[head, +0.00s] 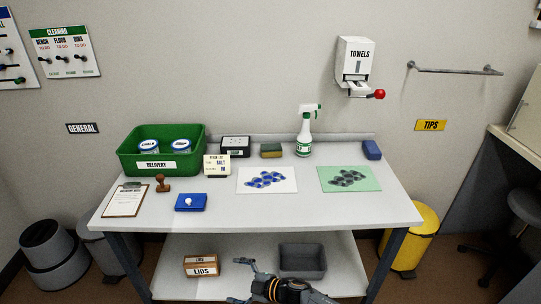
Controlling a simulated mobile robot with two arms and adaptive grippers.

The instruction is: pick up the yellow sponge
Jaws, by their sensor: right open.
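The yellow sponge (271,152) lies near the back of the white bench, between a black-and-white box and a spray bottle. It has a dark green top layer and a yellow lower side. My right gripper (239,281) is at the bottom of the head view, low in front of the bench, its fingers spread and pointing left. It is open, with nothing seen between the fingers, and well apart from the sponge. My left gripper is not in view.
The spray bottle (304,135) stands right of the sponge, the black-and-white box (235,146) left of it. A green delivery bin (190,161), a sign card (217,166), a white sheet (245,186) and a green sheet (374,187) are on the bench (330,215). A grey tray (302,271) is below.

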